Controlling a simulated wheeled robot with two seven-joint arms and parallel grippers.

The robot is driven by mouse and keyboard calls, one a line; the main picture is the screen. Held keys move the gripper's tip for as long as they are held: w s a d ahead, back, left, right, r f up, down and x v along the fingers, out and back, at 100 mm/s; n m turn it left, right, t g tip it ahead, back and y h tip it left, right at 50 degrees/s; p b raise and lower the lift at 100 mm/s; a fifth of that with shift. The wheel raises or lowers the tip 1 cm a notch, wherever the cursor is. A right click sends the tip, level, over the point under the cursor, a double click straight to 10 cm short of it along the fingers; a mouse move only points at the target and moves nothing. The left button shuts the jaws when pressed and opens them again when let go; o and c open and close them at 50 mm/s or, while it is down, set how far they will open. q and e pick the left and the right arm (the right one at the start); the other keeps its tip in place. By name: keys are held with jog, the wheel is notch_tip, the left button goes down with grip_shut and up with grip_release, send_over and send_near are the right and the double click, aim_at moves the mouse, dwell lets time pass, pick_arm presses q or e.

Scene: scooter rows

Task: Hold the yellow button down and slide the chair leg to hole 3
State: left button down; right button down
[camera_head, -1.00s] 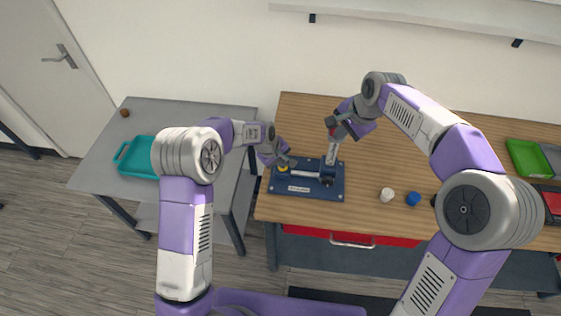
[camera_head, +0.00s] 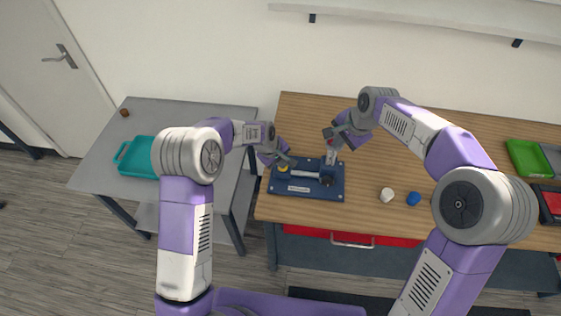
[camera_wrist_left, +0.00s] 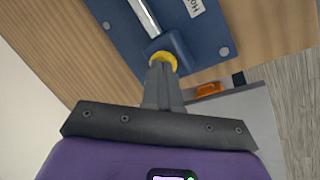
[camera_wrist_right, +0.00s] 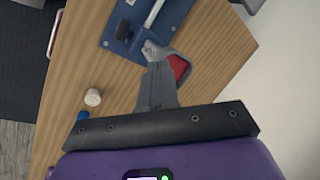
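A blue fixture (camera_head: 308,190) on the wooden table carries a silver tube (camera_head: 305,174), which I take for the chair leg, lying across it. The yellow button (camera_head: 283,169) sits on a block at the tube's left end; it also shows in the left wrist view (camera_wrist_left: 162,57). My left gripper (camera_head: 291,162) is shut, its fingertips at the button, apparently touching it. My right gripper (camera_head: 329,133) looks shut, just above that piece; contact is unclear. Hole numbers are not readable.
A white cylinder (camera_head: 387,195) and a blue one (camera_head: 413,199) stand to the right. A green tray (camera_head: 528,158) is at the far right. A teal tray (camera_head: 139,157) lies on the grey side table (camera_head: 100,160).

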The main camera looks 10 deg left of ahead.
jog(key=shift+f, duration=0.55)
dwell(0.9)
jog(key=shift+r, duration=2.55)
